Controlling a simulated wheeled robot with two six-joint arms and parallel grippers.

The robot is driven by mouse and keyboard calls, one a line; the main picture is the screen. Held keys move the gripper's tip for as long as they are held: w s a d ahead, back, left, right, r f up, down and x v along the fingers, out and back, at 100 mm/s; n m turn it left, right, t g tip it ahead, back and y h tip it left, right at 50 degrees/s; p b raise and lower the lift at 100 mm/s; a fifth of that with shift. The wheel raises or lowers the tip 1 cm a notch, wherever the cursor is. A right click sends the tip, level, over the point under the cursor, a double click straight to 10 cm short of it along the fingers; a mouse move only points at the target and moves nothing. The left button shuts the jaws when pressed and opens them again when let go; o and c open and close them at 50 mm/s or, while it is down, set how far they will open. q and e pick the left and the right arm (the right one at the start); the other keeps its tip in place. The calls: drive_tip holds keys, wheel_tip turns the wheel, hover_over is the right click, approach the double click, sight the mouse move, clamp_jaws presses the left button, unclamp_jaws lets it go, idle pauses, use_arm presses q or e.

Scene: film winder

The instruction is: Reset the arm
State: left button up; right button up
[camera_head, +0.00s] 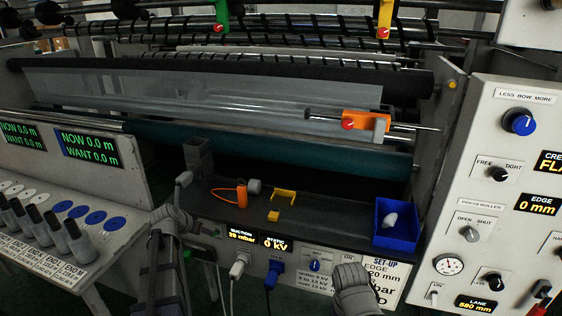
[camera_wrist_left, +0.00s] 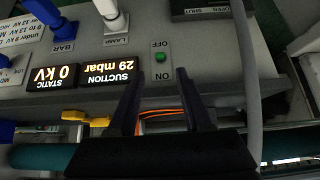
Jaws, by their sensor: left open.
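My left gripper (camera_wrist_left: 163,88) is open and empty in the left wrist view. Its two dark fingers point at the grey panel, with a green switch (camera_wrist_left: 160,57) marked ON and OFF just beyond the gap between them. In the head view my left arm (camera_head: 168,258) comes up from the lower left, close to the left end of the panel. My right arm (camera_head: 354,288) shows at the bottom, in front of the set-up card; its fingers do not show.
A dark shelf above the panel holds an orange tool (camera_head: 241,194), yellow pieces (camera_head: 284,194) and a blue bin (camera_head: 397,231) with a white item inside. The suction display (camera_wrist_left: 122,70) reads 29 mbar. A cable (camera_wrist_left: 244,80) hangs right of the left fingers.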

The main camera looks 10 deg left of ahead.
use_arm(q)
drive_tip(key=s+d+m+g+p, duration=0.1)
drive_tip(key=s+d+g+p, duration=0.35)
drive_tip(key=d, duration=1.05)
drive_tip(key=s+d+m+g, duration=0.15)
drive_tip(key=s+d, duration=0.55)
drive_tip(key=d, duration=0.8)
drive_tip(key=s+d+r+g+y+p, duration=0.1)
drive_tip(key=s+d+g+y+p, duration=0.1)
drive_tip(key=s+d, duration=0.5)
drive_tip(key=s, duration=0.4)
drive_tip(key=shift+d+r, duration=0.25)
drive_tip(key=shift+r, duration=0.05)
